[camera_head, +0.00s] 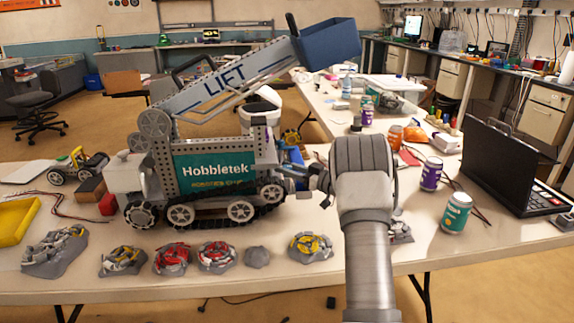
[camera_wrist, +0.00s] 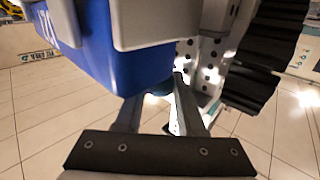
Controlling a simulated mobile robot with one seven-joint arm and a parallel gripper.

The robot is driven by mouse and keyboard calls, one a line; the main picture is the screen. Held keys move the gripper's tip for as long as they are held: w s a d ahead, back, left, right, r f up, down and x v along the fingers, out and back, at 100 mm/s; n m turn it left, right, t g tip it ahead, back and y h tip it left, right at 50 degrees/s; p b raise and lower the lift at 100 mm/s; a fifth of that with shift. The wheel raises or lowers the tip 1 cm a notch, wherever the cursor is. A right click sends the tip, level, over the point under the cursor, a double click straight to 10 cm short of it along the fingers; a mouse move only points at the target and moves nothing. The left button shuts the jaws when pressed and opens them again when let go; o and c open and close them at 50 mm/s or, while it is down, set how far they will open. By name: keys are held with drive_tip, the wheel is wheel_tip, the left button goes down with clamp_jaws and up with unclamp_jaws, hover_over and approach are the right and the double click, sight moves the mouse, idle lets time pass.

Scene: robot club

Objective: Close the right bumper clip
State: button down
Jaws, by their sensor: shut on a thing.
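The Hobbletek lift robot (camera_head: 212,172) stands upright on the table, with a teal side panel, a perforated grey frame and black tracks. My gripper (camera_head: 290,172) reaches in from the right to the lift robot's right end, low down beside the track. In the wrist view my gripper (camera_wrist: 160,92) has its fingers closed in on a small part at the robot's body. This part is where the right bumper clip sits, but the fingers mostly hide it, so I cannot see the clip's shape or position clearly.
The lift arm (camera_head: 228,82) slopes up to a blue bucket (camera_head: 330,44). Several rocky bases with coloured parts, such as one with yellow (camera_head: 310,246), line the table's front. A purple can (camera_head: 431,174), a teal can (camera_head: 456,212) and a black laptop (camera_head: 505,165) stand to the right.

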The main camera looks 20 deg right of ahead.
drive_tip(key=shift+n+g+y+p, duration=0.5)
drive_tip(key=shift+n+g+y, duration=0.85)
drive_tip(key=shift+y, duration=0.35)
drive_tip(key=shift+g, duration=0.25)
drive_tip(key=c, duration=0.8)
unclamp_jaws()
drive_tip(key=shift+s+d, duration=0.1)
drive_tip(key=p+v, duration=0.1)
drive_tip(key=v, duration=0.7)
drive_tip(key=p+v, duration=0.1)
drive_tip(key=v, duration=0.8)
drive_tip(key=shift+d+f, duration=0.1)
drive_tip(key=shift+f, duration=0.2)
drive_tip(key=shift+s, duration=0.1)
